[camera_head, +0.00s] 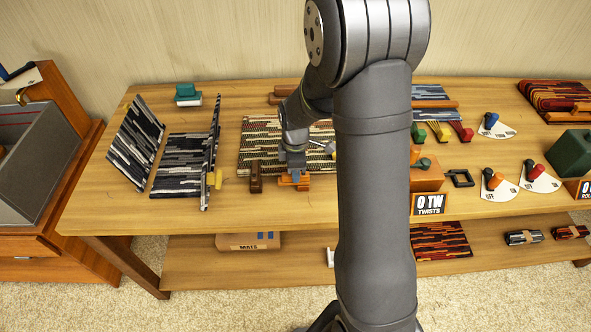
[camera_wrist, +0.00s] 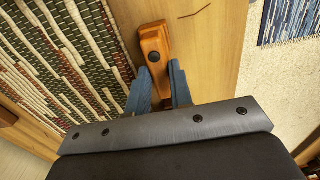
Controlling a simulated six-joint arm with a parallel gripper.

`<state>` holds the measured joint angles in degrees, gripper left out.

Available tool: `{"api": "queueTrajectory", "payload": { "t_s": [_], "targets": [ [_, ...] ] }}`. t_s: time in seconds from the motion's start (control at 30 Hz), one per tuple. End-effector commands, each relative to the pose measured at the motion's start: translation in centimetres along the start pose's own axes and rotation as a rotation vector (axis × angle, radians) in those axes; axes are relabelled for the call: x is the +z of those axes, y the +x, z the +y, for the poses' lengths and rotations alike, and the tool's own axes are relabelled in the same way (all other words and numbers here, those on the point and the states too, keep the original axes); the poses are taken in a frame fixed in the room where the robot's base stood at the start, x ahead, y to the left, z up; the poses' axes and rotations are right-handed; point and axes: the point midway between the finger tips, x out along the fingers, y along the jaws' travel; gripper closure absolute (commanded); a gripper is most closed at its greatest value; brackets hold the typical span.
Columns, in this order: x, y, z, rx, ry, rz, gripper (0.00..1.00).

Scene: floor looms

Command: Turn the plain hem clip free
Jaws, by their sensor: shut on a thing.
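An orange-brown plain wooden clip (camera_wrist: 153,42) with a dark round pivot lies at the edge of a patterned woven mat (camera_wrist: 62,50). In the head view the clip (camera_head: 301,184) sits at the mat's (camera_head: 258,137) front hem, close to the table's front edge. My gripper (camera_wrist: 160,82) has its blue fingers on both sides of the clip's near end and is shut on it. In the head view my gripper (camera_head: 293,172) points down over the clip and partly hides it. A dark brown clip (camera_head: 256,177) is at the same hem, to the left.
To the right are an orange block (camera_head: 426,176), a black square frame (camera_head: 460,178) and several dial levers (camera_head: 494,182). My arm hides part of the table.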

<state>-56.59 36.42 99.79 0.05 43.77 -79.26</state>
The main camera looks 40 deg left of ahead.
Motion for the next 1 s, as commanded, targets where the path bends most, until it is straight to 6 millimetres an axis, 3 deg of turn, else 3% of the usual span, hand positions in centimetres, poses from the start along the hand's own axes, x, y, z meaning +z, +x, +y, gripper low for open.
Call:
{"api": "queueTrajectory", "payload": {
  "t_s": [0.17,0.2,0.3,0.67,0.83,1.0],
  "targets": [
    [0.0,-0.1,0.1,0.002,-0.005,-0.001,1.0],
    [0.0,-0.1,0.1,0.002,-0.004,-0.001,0.78],
    [0.0,-0.1,0.0,0.001,-0.004,-0.001,0.58],
    [0.0,-0.4,0.0,0.001,-0.001,-0.001,0.58],
    [0.0,-2.7,0.1,0.005,-0.001,0.0,0.58],
    [0.0,-6.7,0.1,0.007,-0.001,0.0,0.58]
  ]
}}
